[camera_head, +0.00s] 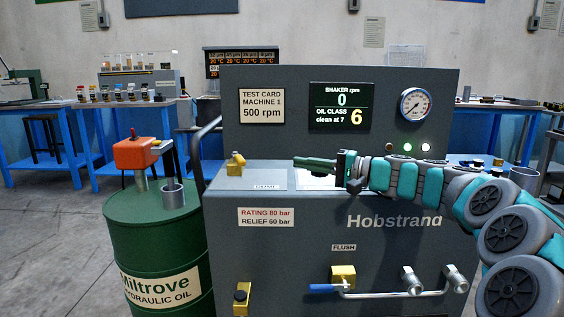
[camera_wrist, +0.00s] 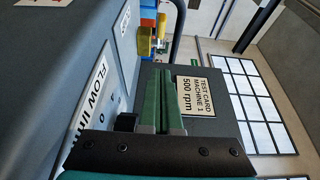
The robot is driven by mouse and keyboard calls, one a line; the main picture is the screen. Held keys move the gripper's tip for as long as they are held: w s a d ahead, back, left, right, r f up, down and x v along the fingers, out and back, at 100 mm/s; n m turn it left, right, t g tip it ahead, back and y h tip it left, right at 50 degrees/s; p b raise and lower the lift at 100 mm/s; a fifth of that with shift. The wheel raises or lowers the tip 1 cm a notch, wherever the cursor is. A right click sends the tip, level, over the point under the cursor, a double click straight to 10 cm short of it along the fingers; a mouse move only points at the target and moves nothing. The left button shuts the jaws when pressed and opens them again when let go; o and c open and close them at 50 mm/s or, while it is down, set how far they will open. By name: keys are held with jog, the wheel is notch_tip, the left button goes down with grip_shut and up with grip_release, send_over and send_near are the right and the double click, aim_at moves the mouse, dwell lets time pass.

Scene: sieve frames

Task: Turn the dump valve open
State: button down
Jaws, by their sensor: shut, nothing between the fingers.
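My gripper (camera_head: 318,163) reaches in from the right, above the ledge of the grey test machine. Its green fingers are shut and empty, pointing left; they also show in the wrist view (camera_wrist: 160,100). I cannot tell from the labels which valve is the dump valve. A brass valve body (camera_head: 236,163) stands on the ledge, left of my fingertips and apart from them. A brass valve with a black knob (camera_head: 241,297) is low on the front. Another brass valve (camera_head: 343,276) with a blue-gripped lever (camera_head: 322,288) sits under the FLUSH label. A dark knob (camera_wrist: 126,122) is beside my fingers.
The machine's upright panel (camera_head: 280,85) rises behind my gripper, with a gauge (camera_head: 415,104) and a display reading shaker 0, oil class 6. A green oil drum (camera_head: 150,225) with an orange-topped pump stands at left. Open floor lies further left.

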aim_at(245, 164)
jog(key=p+x, duration=0.1)
jog(key=x, duration=0.7)
jog(key=shift+a+f, duration=0.1)
jog(key=a, duration=0.3)
jog(key=shift+s+a, duration=0.1)
jog(key=shift+s, duration=0.3)
jog(key=shift+s+a, duration=0.15)
jog(key=shift+a, duration=0.3)
jog(key=m+t+b, duration=0.1)
jog(key=b, duration=0.1)
jog(key=s+a+t+h+b, duration=0.1)
jog(key=b, duration=0.1)
jog(key=shift+a+f+m, duration=0.2)
jog(key=shift+f+m, duration=0.05)
jog(key=shift+m, duration=0.15)
jog(key=t+h+b, duration=0.1)
jog(key=a+m+t+h+b, duration=0.1)
jog(key=b, duration=0.1)
jog(key=shift+s, duration=0.35)
jog(key=m+t+b, duration=0.1)
jog(key=h+b, duration=0.1)
jog(key=shift+s+a+r+m+t+b, duration=0.2)
jog(key=shift+a+m+t+b, duration=0.1)
jog(key=shift+m+t, duration=0.1)
jog(key=shift+h, duration=0.3)
